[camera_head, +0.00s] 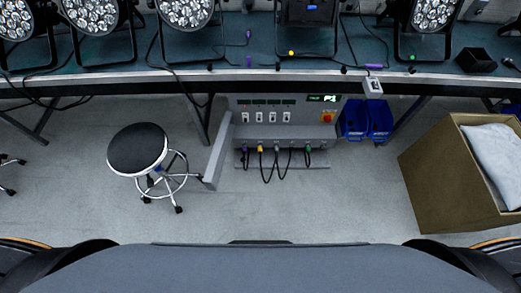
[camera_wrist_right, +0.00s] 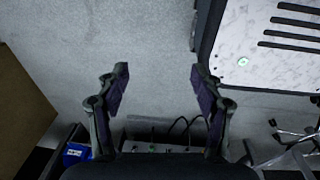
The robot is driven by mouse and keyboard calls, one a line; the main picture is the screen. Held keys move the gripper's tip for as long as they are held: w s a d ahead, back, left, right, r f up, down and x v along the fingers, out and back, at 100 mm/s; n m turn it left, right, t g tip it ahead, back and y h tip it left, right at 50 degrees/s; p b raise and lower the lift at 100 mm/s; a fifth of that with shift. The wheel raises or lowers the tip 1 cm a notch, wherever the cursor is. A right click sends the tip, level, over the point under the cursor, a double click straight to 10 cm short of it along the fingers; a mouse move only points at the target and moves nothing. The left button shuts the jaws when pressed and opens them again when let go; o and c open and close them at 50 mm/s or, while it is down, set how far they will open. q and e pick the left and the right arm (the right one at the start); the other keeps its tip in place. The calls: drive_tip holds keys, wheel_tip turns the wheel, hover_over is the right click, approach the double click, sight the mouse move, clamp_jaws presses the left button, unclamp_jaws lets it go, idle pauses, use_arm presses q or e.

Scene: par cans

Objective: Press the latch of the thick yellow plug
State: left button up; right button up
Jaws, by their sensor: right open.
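The yellow plug (camera_head: 261,149) sits in the lower row of a grey power panel (camera_head: 244,132) under the bench, with a dark cable hanging from it. Other plugs stand beside it, including a purple one (camera_head: 245,149) and a green one (camera_head: 308,148). The yellow plug's latch is too small to make out. My right gripper (camera_wrist_right: 160,70) is open and empty in the right wrist view, over grey floor. The panel's row shows small at the bottom of that view, partly hidden by my gripper. My left gripper is not in view.
A black stool (camera_head: 138,149) stands left of the panel, near its open grey door (camera_head: 217,150). Blue bins (camera_head: 366,119) hang to the right. A large cardboard box (camera_head: 447,180) stands further right. Stage lights (camera_head: 188,12) line the bench. Floor before the panel is clear.

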drive_tip(key=shift+w+a, duration=0.25)
drive_tip(key=shift+w, duration=0.05)
drive_tip(key=shift+d, duration=0.35)
clamp_jaws()
drive_tip(key=shift+a, duration=0.2)
idle(0.8)
